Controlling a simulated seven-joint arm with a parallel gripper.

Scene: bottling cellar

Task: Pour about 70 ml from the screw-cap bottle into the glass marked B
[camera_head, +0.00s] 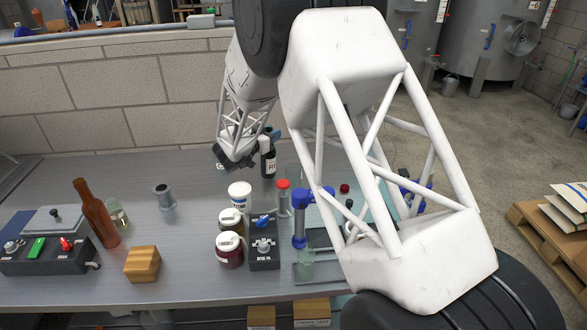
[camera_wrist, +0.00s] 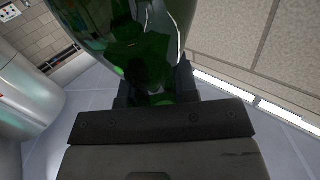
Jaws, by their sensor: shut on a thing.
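My gripper (camera_head: 243,158) is over the back of the table in the head view, beside a dark bottle (camera_head: 269,163) with a white label. In the wrist view, my gripper (camera_wrist: 157,92) is shut on a dark green glass bottle (camera_wrist: 110,28), which fills the top of the picture. It appears to be the same bottle; its cap and liquid level cannot be made out. A small clear glass (camera_head: 305,267) stands near the front, right of the black switch box. I cannot read a B on it. My arm hides part of the table's right side.
A white tub (camera_head: 240,195), two lidded jars (camera_head: 230,248) and a black switch box (camera_head: 264,250) stand mid-table. A brown bottle (camera_head: 97,214), wooden block (camera_head: 142,264) and grey cup (camera_head: 164,196) are left. A blue-topped stand (camera_head: 300,228) is near the glass. A block wall (camera_head: 110,105) is behind.

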